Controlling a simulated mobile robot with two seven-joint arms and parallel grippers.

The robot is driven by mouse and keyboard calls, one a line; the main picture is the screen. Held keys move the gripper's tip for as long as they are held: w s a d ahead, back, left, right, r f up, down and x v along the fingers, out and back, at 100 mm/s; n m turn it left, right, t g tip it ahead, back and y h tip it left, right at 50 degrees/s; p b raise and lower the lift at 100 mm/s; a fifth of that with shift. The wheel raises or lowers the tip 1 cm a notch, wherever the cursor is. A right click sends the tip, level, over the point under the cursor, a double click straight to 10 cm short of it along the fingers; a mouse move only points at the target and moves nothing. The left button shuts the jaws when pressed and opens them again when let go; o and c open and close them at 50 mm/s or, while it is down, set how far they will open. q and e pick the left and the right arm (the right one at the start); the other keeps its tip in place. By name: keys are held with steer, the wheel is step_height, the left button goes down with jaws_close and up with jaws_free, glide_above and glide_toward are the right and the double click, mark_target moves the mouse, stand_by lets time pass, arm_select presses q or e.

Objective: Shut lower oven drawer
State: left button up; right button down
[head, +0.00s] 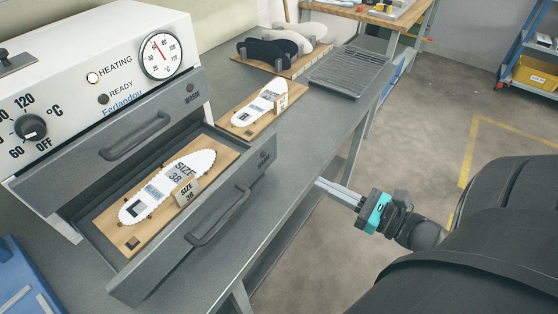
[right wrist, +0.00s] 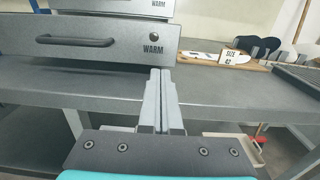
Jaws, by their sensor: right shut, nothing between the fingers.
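The lower oven drawer (head: 225,228) is pulled out, its grey front and bar handle (head: 218,222) facing the aisle. Inside lies a wooden board (head: 112,229) with a white insole (head: 196,161) and a SIZE 38 tag. My right gripper (head: 318,182) is shut and empty, in front of the bench edge and to the right of the drawer front, apart from it. In the right wrist view the shut fingers (right wrist: 160,72) point towards the bench, and the drawer front (right wrist: 100,57) is ahead to their left. My left gripper is not in view.
The upper drawer front (head: 75,172) is above the open drawer, close to the oven body (head: 70,90). A board with a SIZE 42 insole (head: 265,100), a dark rack (head: 348,72) and a stand with insole forms (head: 265,52) occupy the bench. The floor (head: 420,130) at right is free.

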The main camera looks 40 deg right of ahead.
mark_target(268, 157)
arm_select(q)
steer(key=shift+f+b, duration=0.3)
arm_select(e)
steer(key=x, duration=1.2)
steer(key=shift+w+f, duration=0.1)
steer(key=shift+w, duration=0.05)
steer(key=shift+w, duration=0.1)
